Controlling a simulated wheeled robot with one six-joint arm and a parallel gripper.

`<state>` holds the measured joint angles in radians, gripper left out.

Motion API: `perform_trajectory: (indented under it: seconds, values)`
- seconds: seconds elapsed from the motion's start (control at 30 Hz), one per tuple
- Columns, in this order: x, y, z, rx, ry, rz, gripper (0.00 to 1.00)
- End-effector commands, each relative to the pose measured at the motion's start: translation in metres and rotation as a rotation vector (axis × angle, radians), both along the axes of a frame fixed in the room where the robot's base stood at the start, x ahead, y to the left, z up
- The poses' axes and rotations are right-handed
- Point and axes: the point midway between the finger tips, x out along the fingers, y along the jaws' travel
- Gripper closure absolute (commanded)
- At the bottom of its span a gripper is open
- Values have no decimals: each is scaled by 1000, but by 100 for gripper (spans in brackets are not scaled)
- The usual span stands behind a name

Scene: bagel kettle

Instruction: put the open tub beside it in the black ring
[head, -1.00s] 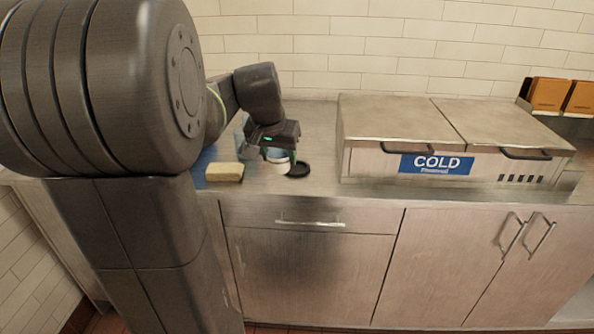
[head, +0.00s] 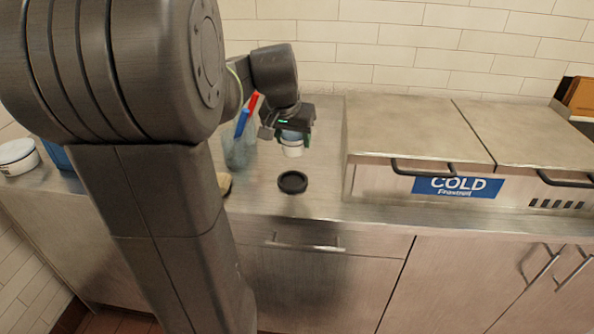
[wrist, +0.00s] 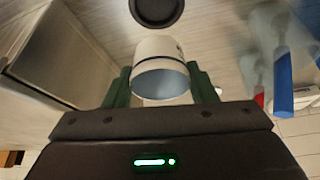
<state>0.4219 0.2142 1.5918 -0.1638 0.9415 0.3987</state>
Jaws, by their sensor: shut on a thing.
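The open tub (head: 293,150) is white with a pale blue inside. My gripper (head: 294,135) is shut on it, and its hand covers the tub's upper part in the head view. In the wrist view the tub (wrist: 160,66) sits between the green fingers of my gripper (wrist: 162,88), its open mouth facing the camera. The black ring (head: 292,182) lies flat on the counter, nearer the front edge than the tub and apart from it. It also shows in the wrist view (wrist: 157,12), cut by the top edge. I cannot tell if the tub touches the counter.
A clear container (head: 238,152) with blue and red handles stands just left of my gripper. A tan sponge (head: 224,184) is partly hidden behind my arm. The steel COLD unit (head: 430,185) bounds the right. A white pot (head: 18,157) stands far left. Counter around the ring is clear.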

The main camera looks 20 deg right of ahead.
Motion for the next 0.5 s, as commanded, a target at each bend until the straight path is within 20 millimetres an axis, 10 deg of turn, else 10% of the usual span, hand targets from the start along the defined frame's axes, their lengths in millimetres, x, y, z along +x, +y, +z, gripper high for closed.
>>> perform_trajectory:
  seconds: [0.5]
  values:
    - [-1, 0, -71, 1, 3, 0, 73]
